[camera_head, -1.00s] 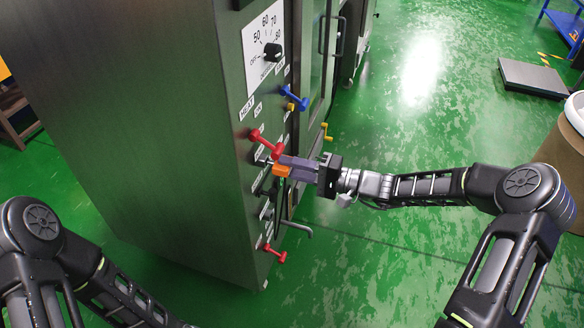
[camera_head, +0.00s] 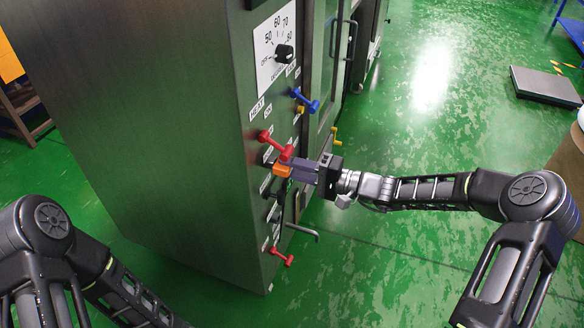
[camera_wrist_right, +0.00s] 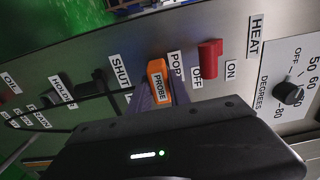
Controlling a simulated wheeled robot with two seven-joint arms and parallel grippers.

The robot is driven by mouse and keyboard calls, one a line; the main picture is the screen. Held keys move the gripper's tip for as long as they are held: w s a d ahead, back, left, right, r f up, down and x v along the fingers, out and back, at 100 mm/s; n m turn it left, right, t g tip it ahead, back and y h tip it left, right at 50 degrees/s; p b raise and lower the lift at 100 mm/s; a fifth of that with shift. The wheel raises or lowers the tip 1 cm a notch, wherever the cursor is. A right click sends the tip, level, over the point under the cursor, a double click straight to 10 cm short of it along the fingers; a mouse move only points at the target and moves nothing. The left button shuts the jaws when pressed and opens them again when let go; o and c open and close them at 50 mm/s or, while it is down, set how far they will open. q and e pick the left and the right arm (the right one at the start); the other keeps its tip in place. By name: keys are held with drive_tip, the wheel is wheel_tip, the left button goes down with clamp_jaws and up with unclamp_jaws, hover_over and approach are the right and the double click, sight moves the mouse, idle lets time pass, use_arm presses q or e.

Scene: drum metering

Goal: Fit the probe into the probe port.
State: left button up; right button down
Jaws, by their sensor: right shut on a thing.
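The probe (camera_head: 283,170) is an orange block marked PROBE. It also shows in the wrist view (camera_wrist_right: 158,82), between the purple-grey fingers of my right gripper (camera_head: 296,169). The gripper is shut on it and holds it at the cabinet's control panel, just under a red handle. In the wrist view a PORT label (camera_wrist_right: 176,66) stands just right of the probe. The port's opening is hidden behind the probe and fingers, so I cannot tell whether the probe is in it. My left arm shows at the lower left, its gripper out of frame.
The tall metal cabinet (camera_head: 160,110) carries a dial (camera_head: 284,53), a red handle (camera_head: 275,145), a blue handle (camera_head: 306,101) and a lower red handle (camera_head: 281,257). These stick out near my right gripper. The green floor to the right is mostly clear around a flat scale (camera_head: 545,84).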

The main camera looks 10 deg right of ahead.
drive_tip(key=c, duration=1.1)
unclamp_jaws()
drive_tip(key=shift+w+a, duration=0.1)
drive_tip(key=shift+v, duration=3.9)
